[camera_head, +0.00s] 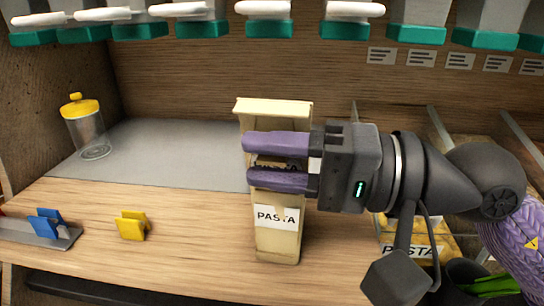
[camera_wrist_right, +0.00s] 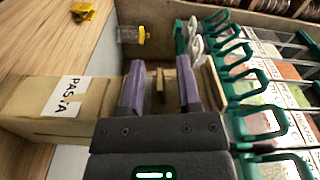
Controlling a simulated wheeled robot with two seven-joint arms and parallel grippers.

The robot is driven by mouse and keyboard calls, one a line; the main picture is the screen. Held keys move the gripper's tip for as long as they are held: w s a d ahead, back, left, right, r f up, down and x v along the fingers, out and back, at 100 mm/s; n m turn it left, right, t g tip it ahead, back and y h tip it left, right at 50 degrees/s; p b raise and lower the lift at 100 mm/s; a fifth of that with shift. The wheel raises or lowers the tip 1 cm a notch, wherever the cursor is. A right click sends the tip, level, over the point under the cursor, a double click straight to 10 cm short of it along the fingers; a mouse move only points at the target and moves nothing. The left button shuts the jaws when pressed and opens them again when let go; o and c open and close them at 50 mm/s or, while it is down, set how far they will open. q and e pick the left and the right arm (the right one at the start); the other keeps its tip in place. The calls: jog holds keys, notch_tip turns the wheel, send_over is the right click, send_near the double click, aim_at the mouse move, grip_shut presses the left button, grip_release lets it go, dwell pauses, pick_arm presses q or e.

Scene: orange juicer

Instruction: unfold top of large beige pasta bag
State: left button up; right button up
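The large beige pasta bag (camera_head: 278,242) stands upright on the wooden counter in the head view, with a white PASTA label low on its front. Its top (camera_head: 272,106) shows above my right gripper. My right gripper (camera_head: 248,161) comes in from the right, its two purple fingers apart, one above the other, across the bag's upper front. In the right wrist view the bag (camera_wrist_right: 30,97) lies to the left of the open fingers (camera_wrist_right: 161,80). A narrow tan piece shows between the fingers; I cannot tell if they touch it. My left gripper is not in view.
A yellow clip (camera_head: 131,226) and a blue clip (camera_head: 46,223) lie at left. A glass jar with a yellow lid (camera_head: 87,128) stands on the grey mat (camera_head: 175,150). Another PASTA package (camera_head: 440,247) is at lower right. Green-based dispensers (camera_head: 270,28) hang above.

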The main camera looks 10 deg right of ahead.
jog(key=shift+d, duration=0.1)
pick_arm(q)
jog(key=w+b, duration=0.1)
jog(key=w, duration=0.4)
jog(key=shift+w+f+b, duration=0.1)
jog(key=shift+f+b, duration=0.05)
jog(key=shift+b, duration=0.15)
pick_arm(e)
jog(key=v, duration=0.9)
jog(key=shift+d, duration=0.35)
jog(key=shift+s, duration=0.15)
